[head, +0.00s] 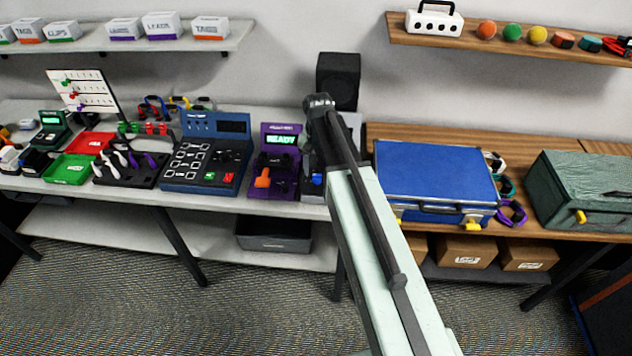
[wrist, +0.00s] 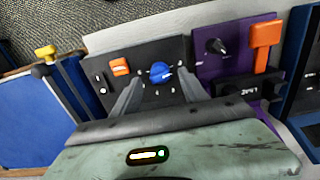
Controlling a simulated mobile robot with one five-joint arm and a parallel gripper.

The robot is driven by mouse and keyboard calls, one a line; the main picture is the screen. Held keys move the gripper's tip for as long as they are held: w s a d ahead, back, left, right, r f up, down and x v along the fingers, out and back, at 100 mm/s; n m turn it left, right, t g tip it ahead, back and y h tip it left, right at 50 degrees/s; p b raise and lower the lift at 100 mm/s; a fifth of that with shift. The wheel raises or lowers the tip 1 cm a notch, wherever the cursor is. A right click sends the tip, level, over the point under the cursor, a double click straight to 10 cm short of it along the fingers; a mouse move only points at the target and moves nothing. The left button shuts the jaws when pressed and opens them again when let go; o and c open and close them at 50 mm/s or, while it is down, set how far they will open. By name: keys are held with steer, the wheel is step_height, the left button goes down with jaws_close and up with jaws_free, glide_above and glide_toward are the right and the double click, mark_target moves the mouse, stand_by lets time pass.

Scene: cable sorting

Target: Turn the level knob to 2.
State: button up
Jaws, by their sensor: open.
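A blue knob (wrist: 160,72) sits on a dark panel (wrist: 112,88) with small pale marks around it, in the middle of the wrist view. I take it as the level knob. White lettering on it is too small to read, and I cannot tell which mark it points to. In the head view the blue knob (head: 317,179) shows just left of my arm. My gripper (wrist: 161,78) is open, its two grey fingers on either side of the blue knob in the wrist view. I cannot tell whether they touch it. In the head view my arm hides the fingertips.
An orange switch (wrist: 120,66) and a small black switch sit beside the knob. A purple device (head: 272,185) with a READY display, an orange lever and a black knob (wrist: 216,46) adjoins the panel. A blue case (head: 435,170) lies right of my arm. A black speaker (head: 338,75) stands behind.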

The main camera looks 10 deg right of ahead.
mark_target(317, 177)
step_height(317, 177, down, 3)
steer(key=shift+r+b, duration=0.15)
steer(key=shift+b, duration=0.55)
steer(key=shift+r, duration=0.15)
jaws_close()
